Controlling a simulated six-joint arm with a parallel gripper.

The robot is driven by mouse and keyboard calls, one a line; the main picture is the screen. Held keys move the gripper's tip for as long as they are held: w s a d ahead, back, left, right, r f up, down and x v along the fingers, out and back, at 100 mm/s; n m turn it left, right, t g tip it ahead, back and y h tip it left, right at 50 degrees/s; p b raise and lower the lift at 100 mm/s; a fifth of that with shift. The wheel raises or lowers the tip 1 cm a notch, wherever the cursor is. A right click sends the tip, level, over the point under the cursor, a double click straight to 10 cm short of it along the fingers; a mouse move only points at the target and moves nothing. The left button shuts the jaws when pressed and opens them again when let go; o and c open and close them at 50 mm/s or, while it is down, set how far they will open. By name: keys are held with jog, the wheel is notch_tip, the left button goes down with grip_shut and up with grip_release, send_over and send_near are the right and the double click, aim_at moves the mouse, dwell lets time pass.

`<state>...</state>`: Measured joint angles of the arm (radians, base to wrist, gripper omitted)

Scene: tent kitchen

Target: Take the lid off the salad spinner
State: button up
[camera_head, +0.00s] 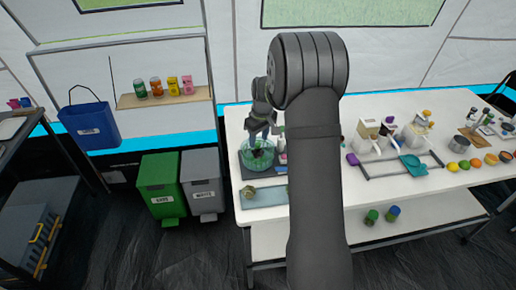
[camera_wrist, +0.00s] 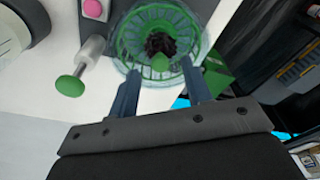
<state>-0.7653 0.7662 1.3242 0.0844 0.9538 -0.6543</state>
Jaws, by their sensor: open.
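The salad spinner (camera_head: 247,161) is a round, see-through green bowl shape near the left end of the white table (camera_head: 375,198). In the wrist view the spinner (camera_wrist: 128,38) shows from above, with green ribs and a dark middle part (camera_wrist: 160,44). I cannot tell clearly whether this dark part is a knob on the lid or something inside. My gripper (camera_head: 259,137) points down above the spinner. In the wrist view my gripper (camera_wrist: 160,68) is open, its two fingers apart over the near rim, with nothing between them. Contact with the spinner cannot be made out.
A pale board (camera_head: 265,196) lies in front of the spinner. A green-ended tool (camera_wrist: 70,86) and a pink item (camera_wrist: 95,9) are close beside it. A green bin (camera_head: 160,184) and a grey bin (camera_head: 203,180) stand left of the table. White dispensers (camera_head: 366,135) stand to the right.

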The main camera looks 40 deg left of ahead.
jog(key=shift+a+f, duration=0.15)
jog(key=shift+f, duration=0.75)
grip_shut()
